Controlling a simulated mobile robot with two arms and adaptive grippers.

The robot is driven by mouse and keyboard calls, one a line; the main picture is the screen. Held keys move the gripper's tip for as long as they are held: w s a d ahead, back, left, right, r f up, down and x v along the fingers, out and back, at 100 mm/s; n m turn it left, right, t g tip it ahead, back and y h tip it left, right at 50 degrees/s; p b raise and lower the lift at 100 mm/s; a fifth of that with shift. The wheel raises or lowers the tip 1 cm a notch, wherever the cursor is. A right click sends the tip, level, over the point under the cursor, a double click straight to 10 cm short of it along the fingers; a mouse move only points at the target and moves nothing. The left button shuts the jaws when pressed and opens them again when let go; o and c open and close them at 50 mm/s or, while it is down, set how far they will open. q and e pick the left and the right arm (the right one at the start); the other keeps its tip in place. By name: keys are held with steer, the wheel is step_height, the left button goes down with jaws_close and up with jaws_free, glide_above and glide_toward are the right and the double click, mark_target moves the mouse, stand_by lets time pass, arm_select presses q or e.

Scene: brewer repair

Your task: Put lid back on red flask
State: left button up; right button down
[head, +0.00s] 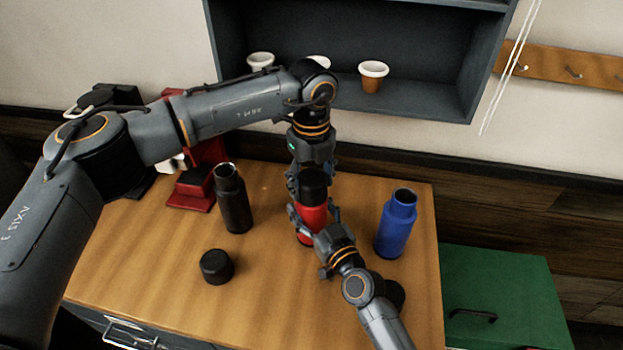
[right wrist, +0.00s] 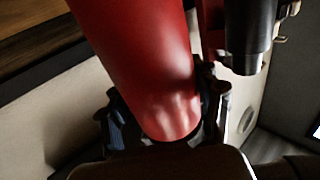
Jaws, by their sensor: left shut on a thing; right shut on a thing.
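The red flask (head: 312,218) stands upright near the middle of the wooden table. My right gripper (head: 314,228) is shut around its body; the red surface fills much of the right wrist view (right wrist: 145,70) between the fingers. A black lid (head: 313,184) is at the top of the red flask, in line with it. My left gripper (head: 312,172) points down from above and is shut on this lid. The lid seems to meet the flask, but I cannot tell whether it is seated. The flask's neck is hidden.
An open black flask (head: 235,205) stands to the left, an open blue flask (head: 396,225) to the right. A loose black lid (head: 216,266) lies front left; another dark round thing (head: 396,293) is partly behind my right arm. A red machine (head: 200,175) stands at the back left.

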arm_select(q)
steer(key=m, duration=0.6)
steer(key=o, duration=1.1)
steer(key=shift+r, duration=2.25)
steer(key=shift+c, duration=0.2)
